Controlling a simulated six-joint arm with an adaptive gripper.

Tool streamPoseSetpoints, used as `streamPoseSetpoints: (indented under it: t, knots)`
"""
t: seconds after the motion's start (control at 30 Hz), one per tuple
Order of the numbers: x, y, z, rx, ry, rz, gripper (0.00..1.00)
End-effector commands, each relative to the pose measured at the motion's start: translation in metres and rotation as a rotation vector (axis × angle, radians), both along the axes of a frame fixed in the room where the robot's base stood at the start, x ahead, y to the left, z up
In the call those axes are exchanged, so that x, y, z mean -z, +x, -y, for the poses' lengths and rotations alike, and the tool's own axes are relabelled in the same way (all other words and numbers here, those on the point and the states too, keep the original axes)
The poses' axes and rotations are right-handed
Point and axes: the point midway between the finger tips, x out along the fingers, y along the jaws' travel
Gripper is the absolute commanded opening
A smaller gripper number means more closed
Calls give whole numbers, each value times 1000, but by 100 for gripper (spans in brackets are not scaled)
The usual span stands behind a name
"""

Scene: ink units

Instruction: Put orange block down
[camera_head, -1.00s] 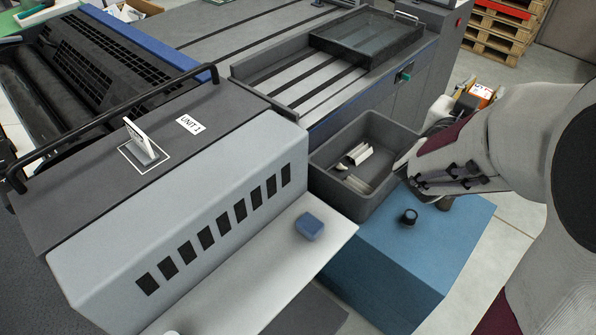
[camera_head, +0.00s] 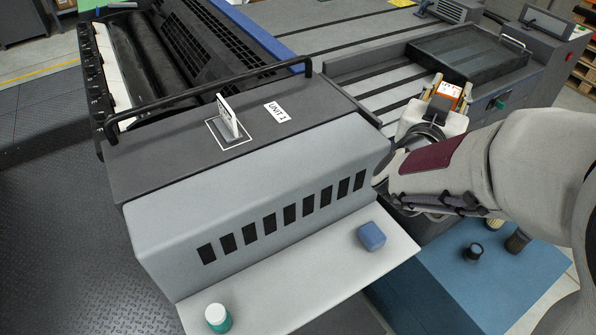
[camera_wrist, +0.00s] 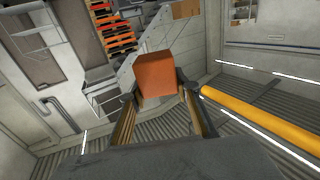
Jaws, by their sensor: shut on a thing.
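The orange block (camera_head: 447,91), with a white label on one side, is held between the tan fingers of my gripper (camera_head: 446,97). In the head view they stand out against the striped grey bed, right of the UNIT 1 housing. The wrist view shows the block's plain orange face (camera_wrist: 157,74) between the tips of my gripper (camera_wrist: 156,92). The fingers are shut on the block, which is clear of any surface in the wrist view. Its height over the bed cannot be told.
A blue block (camera_head: 371,236) and a white-capped green jar (camera_head: 217,318) stand on the pale shelf (camera_head: 300,275). A dark tray (camera_head: 470,55) lies beyond my gripper.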

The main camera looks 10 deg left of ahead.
Motion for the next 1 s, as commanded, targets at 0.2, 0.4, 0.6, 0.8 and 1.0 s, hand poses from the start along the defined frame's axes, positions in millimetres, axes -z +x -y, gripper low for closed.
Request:
streamPoseSetpoints:
  t: [0.2, 0.4, 0.6, 0.8, 1.0]
  knots:
    - [0, -1, -65, -107, -1, 0, 9]
    - [0, -9, -121, -201, -2, 0, 9]
    - [0, -22, -178, -295, -2, 0, 9]
    - [1, -41, -233, -388, -1, -1, 9]
    - [0, -65, -286, -481, -1, -1, 9]
